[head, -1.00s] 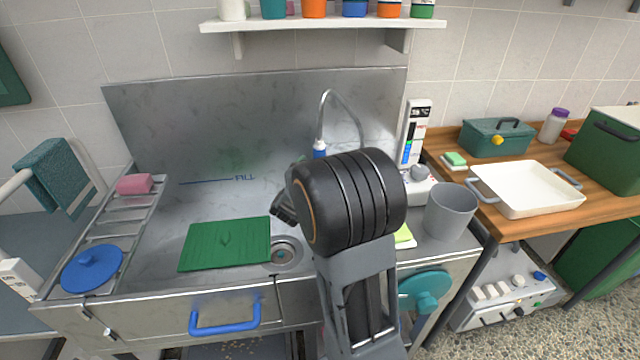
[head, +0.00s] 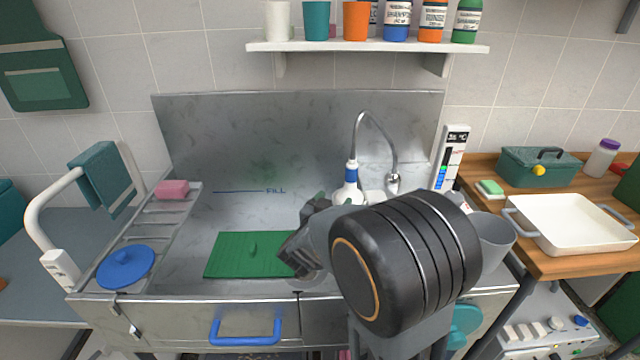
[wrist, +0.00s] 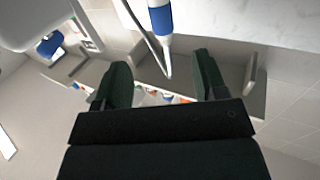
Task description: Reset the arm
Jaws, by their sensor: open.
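My arm rises in front of the metal sink in the head view. My gripper (wrist: 160,82) shows in the wrist view with its two dark fingers apart and nothing between them. The gripper's end is over the sink, near the right edge of the green mat (head: 240,255). The blue-and-white hose nozzle (head: 350,182) stands behind the arm, and a blue-and-white part (wrist: 160,20) lies beyond the fingers in the wrist view.
A white tray (head: 575,225) and a teal toolbox (head: 538,167) sit on the wooden counter. A shelf (head: 370,46) with bottles hangs above. A blue lid (head: 126,266) and pink sponge (head: 172,189) lie on the left rack.

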